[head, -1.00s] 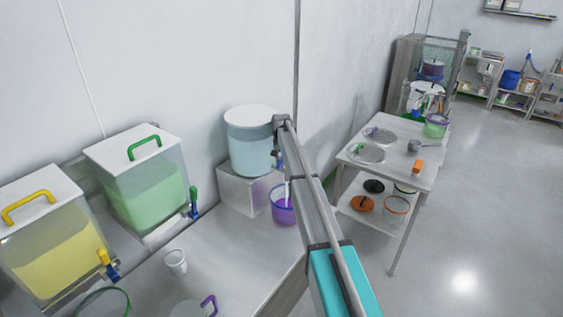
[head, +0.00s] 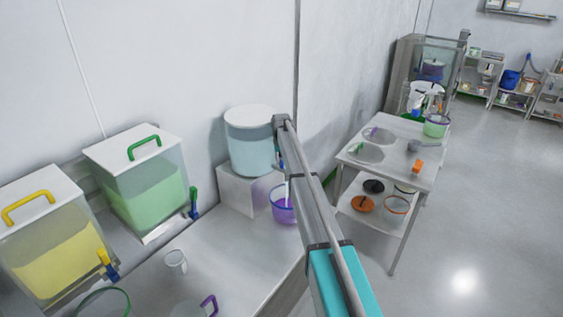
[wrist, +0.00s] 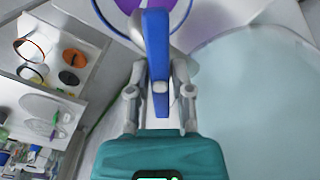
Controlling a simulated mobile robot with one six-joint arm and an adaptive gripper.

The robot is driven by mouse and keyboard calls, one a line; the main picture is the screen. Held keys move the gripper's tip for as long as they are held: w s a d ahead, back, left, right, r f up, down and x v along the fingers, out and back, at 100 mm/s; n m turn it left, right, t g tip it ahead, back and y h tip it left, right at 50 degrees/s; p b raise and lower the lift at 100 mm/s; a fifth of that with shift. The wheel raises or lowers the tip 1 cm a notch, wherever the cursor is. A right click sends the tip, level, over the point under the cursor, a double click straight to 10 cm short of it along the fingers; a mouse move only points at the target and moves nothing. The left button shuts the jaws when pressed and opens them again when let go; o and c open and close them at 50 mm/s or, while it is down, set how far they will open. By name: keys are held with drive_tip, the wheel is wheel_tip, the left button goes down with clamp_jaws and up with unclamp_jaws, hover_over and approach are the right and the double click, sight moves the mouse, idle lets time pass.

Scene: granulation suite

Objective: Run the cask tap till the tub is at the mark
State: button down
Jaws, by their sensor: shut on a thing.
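The pale blue cask (head: 250,150) with a white lid stands on a white block by the wall. It also fills the right of the wrist view (wrist: 265,100). The tub (head: 283,216), blue-rimmed with purple in it, stands on the bench below the cask's tap, partly behind my arm. Part of the tub shows at the top of the wrist view (wrist: 108,14). The blue tap lever (wrist: 157,45) is between my fingers. My gripper (wrist: 160,88) is shut on it. The mark on the tub and the outlet stream cannot be made out.
A green-liquid tank (head: 145,185) and a yellow-liquid tank (head: 55,250) stand to the left. A white cup (head: 175,262) and a purple-handled jug (head: 207,306) are near the bench front. A steel trolley (head: 425,160) stands to the right, with open floor beyond it.

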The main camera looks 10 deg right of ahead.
sight(282, 162)
drive_tip(key=c, duration=0.5)
unclamp_jaws()
drive_tip(key=shift+m, duration=0.5)
drive_tip(key=m, duration=0.2)
drive_tip(key=shift+m, duration=0.4)
drive_tip(key=m, duration=0.3)
drive_tip(key=shift+m, duration=0.4)
drive_tip(key=shift+r+p, duration=0.3)
drive_tip(key=shift+p, duration=0.05)
wheel_tip(282, 162, up, 13)
drive_tip(key=p, duration=1.3)
drive_tip(key=s+f+n+b, duration=0.1)
drive_tip(key=s+f+b, duration=0.5)
drive_tip(key=s, duration=0.4)
drive_tip(key=s+a+f+n+b, duration=0.1)
drive_tip(key=s+f+n+b, duration=0.1)
drive_tip(key=s+f+b, duration=0.5)
drive_tip(key=s+a+f+n+b, duration=0.1)
drive_tip(key=s+f+b, duration=0.6)
drive_tip(key=s, duration=0.7)
drive_tip(key=shift+f+n, duration=0.15)
drive_tip(key=shift+n, duration=0.55)
